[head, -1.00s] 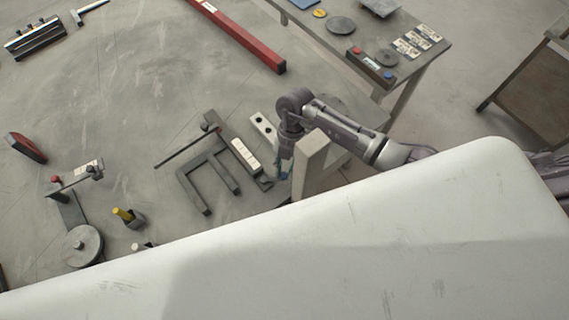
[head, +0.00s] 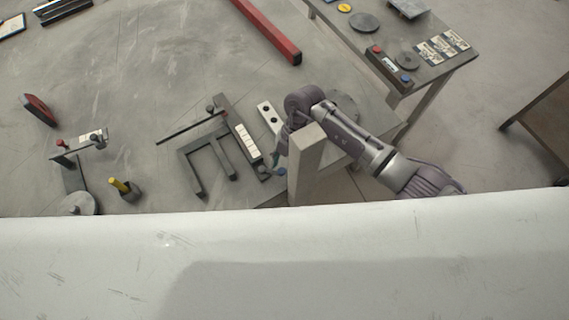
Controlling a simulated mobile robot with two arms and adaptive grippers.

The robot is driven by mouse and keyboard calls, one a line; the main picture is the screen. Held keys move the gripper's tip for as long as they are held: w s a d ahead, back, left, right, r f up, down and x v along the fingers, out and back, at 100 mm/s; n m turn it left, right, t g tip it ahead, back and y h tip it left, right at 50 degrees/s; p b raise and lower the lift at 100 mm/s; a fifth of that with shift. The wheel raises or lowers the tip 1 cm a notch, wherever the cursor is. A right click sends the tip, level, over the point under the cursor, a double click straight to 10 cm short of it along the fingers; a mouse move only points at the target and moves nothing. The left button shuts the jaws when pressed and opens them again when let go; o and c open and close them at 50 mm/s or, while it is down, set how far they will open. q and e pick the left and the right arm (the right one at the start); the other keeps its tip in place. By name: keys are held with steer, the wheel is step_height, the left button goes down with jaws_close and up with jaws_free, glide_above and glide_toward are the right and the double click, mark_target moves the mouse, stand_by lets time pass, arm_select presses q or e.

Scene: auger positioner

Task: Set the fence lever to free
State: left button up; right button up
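A dark forked frame (head: 199,174) lies on the grey table, with a thin dark rod (head: 185,129) ending in a knob near its top. Beside it is a dark bar with a white marked plate (head: 247,143). I cannot tell for sure which part is the fence lever, and no setting can be read. My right gripper (head: 276,158) points down at the near right end of this bar, left of a pale upright block (head: 306,160). Its fingers are small and partly hidden, so contact and opening are unclear. A small blue part (head: 280,171) shows just below it. My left gripper is not in view.
A long red beam (head: 268,30) lies at the back. A yellow-handled peg (head: 119,186), a red wedge (head: 40,110) and a stand with a round base (head: 77,203) are at the left. A side table at upper right holds a button box (head: 389,68). The table's middle is fairly clear.

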steer(key=v, duration=1.2)
